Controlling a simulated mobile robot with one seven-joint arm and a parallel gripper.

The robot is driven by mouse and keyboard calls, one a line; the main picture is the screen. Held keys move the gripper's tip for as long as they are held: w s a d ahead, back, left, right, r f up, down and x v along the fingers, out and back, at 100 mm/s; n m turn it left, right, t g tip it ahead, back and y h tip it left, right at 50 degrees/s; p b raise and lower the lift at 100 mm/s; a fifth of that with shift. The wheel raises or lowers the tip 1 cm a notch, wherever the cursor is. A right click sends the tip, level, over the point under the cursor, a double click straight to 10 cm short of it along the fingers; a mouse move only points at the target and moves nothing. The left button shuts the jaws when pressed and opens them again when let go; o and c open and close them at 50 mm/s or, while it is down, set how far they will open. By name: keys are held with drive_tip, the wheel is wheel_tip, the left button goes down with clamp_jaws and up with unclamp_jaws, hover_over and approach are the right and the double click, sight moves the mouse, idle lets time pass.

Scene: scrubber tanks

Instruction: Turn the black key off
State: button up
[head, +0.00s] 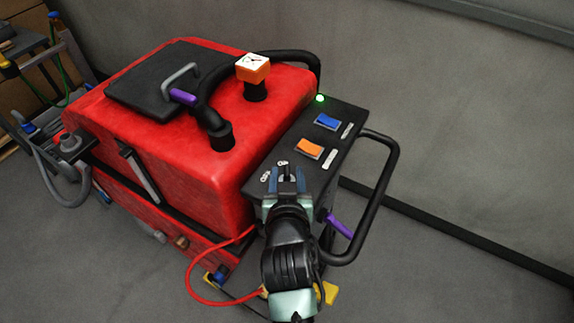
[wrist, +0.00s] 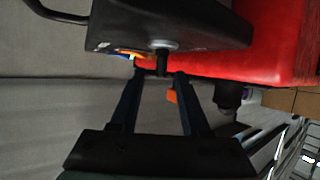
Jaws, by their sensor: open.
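The black key (head: 285,168) stands at the near end of the black control panel (head: 340,120) on the red scrubber. In the wrist view a dark key stem (wrist: 162,62) with a pale round collar shows at the panel, in line with the gap between my fingertips. My gripper (head: 287,180) is open at the key, with one blue finger on each side of it. In the wrist view my gripper (wrist: 160,76) shows a clear gap between its fingers. I cannot tell whether either finger touches the key.
The panel carries a blue switch (head: 327,121), an orange switch (head: 309,148) and a lit green lamp (head: 320,98). A black handle bar (head: 392,190) loops out on the right, with a purple lever (head: 340,227) below. A red hose (head: 192,280) hangs left of my arm.

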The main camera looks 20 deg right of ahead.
drive_tip(key=shift+x, duration=1.25)
clamp_jaws()
